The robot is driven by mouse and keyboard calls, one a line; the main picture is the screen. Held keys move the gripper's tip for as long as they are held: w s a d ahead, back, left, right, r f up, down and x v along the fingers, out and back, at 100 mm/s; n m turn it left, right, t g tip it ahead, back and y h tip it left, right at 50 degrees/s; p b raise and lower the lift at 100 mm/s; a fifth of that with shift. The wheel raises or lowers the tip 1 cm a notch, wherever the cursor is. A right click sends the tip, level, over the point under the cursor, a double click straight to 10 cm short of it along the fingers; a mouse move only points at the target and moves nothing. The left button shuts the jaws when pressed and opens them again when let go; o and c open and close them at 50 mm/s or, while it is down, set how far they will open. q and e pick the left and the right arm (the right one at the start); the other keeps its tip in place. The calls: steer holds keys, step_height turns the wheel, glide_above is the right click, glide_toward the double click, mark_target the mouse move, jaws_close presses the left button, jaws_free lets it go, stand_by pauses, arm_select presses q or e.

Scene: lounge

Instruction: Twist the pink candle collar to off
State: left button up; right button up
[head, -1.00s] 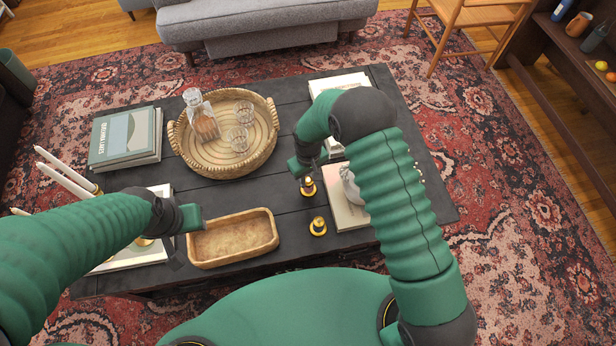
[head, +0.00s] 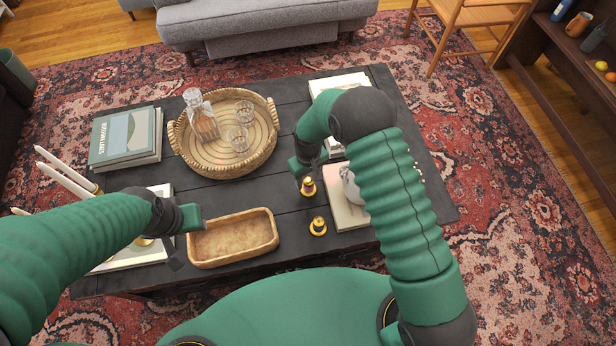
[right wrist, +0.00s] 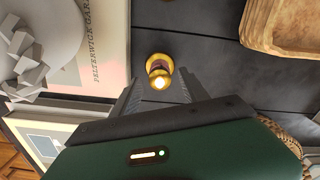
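A small brass candle holder with a pinkish-purple collar (head: 308,187) stands on the black table, left of the cream book. In the right wrist view, this collar (right wrist: 159,67) sits on a gold base with a bright glowing tip. My right gripper (head: 305,172) is just behind the collar in the head view. Its fingers (right wrist: 157,92) are apart and empty in the wrist view, the candle showing just beyond the gap; I see no contact. My left gripper (head: 185,240) hangs by the left end of the wooden tray; its finger opening is not clear.
A second brass candle holder (head: 318,227) stands nearer me. The wooden tray (head: 270,248) lies to its left. A woven basket (head: 190,155) holds a decanter and glasses. A white ornament (head: 350,185) stands on the cream book (head: 345,218). White candles (head: 70,178) stand at far left.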

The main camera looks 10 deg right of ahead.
mark_target(308, 178)
step_height(308, 178, up, 17)
steer(key=p, duration=0.3)
steer(key=shift+p, duration=0.35)
steer(key=shift+f, duration=0.15)
